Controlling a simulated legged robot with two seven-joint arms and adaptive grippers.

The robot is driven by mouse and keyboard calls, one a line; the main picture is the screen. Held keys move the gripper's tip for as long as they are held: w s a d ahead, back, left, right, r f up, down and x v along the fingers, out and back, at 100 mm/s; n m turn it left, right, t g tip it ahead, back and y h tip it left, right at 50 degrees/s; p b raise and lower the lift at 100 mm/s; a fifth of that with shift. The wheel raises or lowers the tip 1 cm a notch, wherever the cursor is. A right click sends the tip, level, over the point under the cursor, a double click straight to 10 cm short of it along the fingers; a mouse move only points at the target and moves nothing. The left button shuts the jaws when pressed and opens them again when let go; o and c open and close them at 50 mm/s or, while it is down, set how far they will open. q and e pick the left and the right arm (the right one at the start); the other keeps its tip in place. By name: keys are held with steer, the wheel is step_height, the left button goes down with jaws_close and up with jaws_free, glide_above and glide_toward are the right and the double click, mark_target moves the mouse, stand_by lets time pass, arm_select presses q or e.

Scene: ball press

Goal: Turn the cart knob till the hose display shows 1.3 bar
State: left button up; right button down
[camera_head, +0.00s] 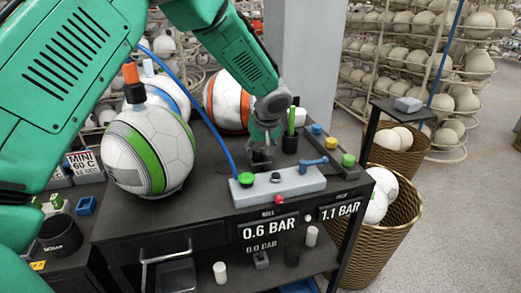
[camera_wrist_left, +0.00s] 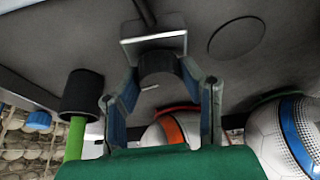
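My left gripper (camera_head: 262,158) reaches down from above onto the cart top, behind the grey control block. In the left wrist view its two fingers (camera_wrist_left: 160,78) stand on either side of the black cart knob (camera_wrist_left: 157,66) and appear to touch it. The knob has a white mark and sits by a pale metal plate. In the head view the gripper mostly hides the knob. The hose display (camera_head: 339,210) on the cart front reads 1.1 BAR. The ball display (camera_head: 268,228) beside it reads 0.6 BAR, with a dimmer 0.0 BAR below. My right gripper is out of view.
A white-green ball (camera_head: 150,150) stands on the cart's left, an orange-white ball (camera_head: 228,102) behind. The grey block (camera_head: 290,186) carries a green button and a red one. A green pen-like thing in a black holder (camera_head: 290,143) and a blue-handled valve (camera_head: 314,165) stand close by.

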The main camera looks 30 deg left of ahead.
arm_select(q)
steer(key=shift+m, duration=0.3)
steer(key=shift+m+t+h, duration=0.3)
steer(key=shift+m+t, duration=0.1)
steer(key=shift+m, duration=0.5)
steer(key=shift+r+m+t+h+p, duration=0.1)
steer(key=shift+m+t+h+p, duration=0.2)
steer(key=shift+m+p, duration=0.45)
steer(key=m+h+p, duration=0.1)
steer(key=m+p, duration=0.1)
steer(key=m, duration=0.1)
steer(key=shift+r+m, duration=0.1)
steer(key=shift+m, duration=0.25)
steer(key=shift+a+m+t+h+p, duration=0.15)
steer(key=shift+m+h+p, duration=0.3)
steer(key=shift+m+p, duration=0.45)
steer(key=shift+d+m+t+h+p, duration=0.15)
steer(key=shift+m+h+p, duration=0.3)
steer(key=shift+m+p, duration=0.4)
steer(key=shift+a+m, duration=0.1)
steer(key=shift+m, duration=0.15)
steer(key=o, duration=1.1)
steer(key=shift+f, duration=0.25)
steer(key=shift+o, duration=0.2)
